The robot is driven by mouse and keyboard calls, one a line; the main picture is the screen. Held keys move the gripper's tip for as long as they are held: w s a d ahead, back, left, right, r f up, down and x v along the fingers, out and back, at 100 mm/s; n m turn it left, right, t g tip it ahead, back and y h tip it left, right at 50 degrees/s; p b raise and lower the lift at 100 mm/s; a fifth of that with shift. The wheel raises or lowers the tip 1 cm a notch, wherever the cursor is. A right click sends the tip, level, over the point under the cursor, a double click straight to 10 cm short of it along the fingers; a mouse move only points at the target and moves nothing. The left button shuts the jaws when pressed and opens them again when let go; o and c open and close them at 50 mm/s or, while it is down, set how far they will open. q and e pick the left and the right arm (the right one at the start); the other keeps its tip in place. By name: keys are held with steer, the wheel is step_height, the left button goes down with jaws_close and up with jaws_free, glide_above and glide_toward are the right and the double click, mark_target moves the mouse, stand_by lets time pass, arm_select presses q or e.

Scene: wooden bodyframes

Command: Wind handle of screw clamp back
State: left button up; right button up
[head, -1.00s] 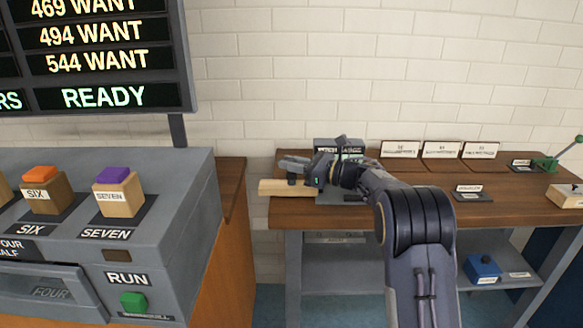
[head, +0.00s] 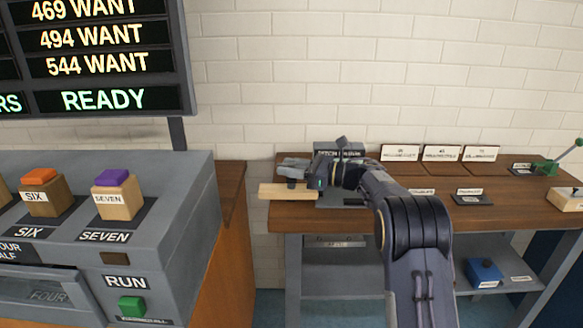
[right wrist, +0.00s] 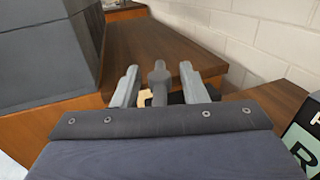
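My right gripper (head: 292,170) is at the left end of the wooden bench, just above a pale wooden board (head: 275,191) that juts out past the bench edge. In the right wrist view its two grey fingers (right wrist: 160,84) stand apart. A grey upright piece (right wrist: 159,72), which looks like part of the screw clamp, shows between them, with gaps on both sides. A bit of pale wood (right wrist: 144,97) shows below. The gripper and wrist hide most of the clamp, so I cannot make out its handle clearly. My left gripper is out of view.
A labelled dark block (head: 338,148) stands behind my wrist. The bench (head: 440,181) holds white label cards (head: 441,153) and, at far right, a green-handled lever (head: 545,167). A grey console (head: 100,260) with coloured blocks stands at left. A brick wall is behind.

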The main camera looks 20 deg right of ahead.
steer(key=v, duration=0.7)
steer(key=shift+s+d, duration=0.2)
steer(key=shift+d, duration=0.1)
